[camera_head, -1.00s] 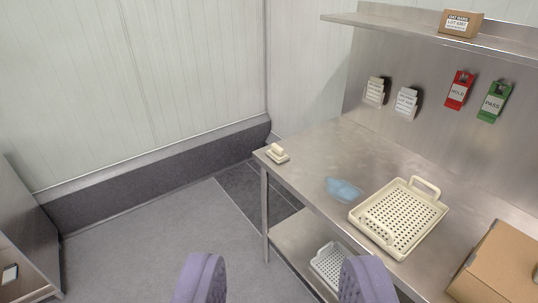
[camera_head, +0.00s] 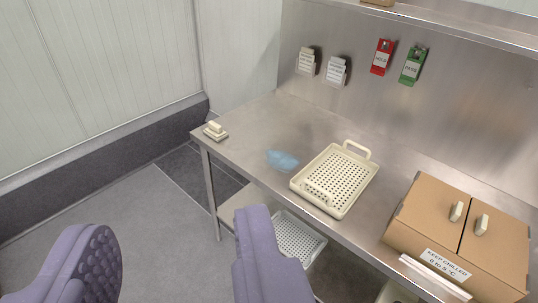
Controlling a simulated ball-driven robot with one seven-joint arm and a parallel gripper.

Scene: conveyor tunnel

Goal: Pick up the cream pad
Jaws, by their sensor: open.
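The cream pad (camera_head: 215,131) is a small block with a raised grip on top. It lies at the left front corner of the steel table (camera_head: 245,140). My gripper (camera_head: 174,226) shows as two purple fingers at the bottom of the view, wide apart with nothing between them. It is in front of the table, nearer to me than the pad and apart from it. The pad shows fully, with nothing in front of it.
A blue crumpled item (camera_head: 282,160) and a cream perforated tray (camera_head: 297,183) are right of the pad. A cardboard box (camera_head: 415,225) stands at the right. A white perforated basket (camera_head: 312,250) is below the tabletop. Tags hang on the back panel. Floor at left is clear.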

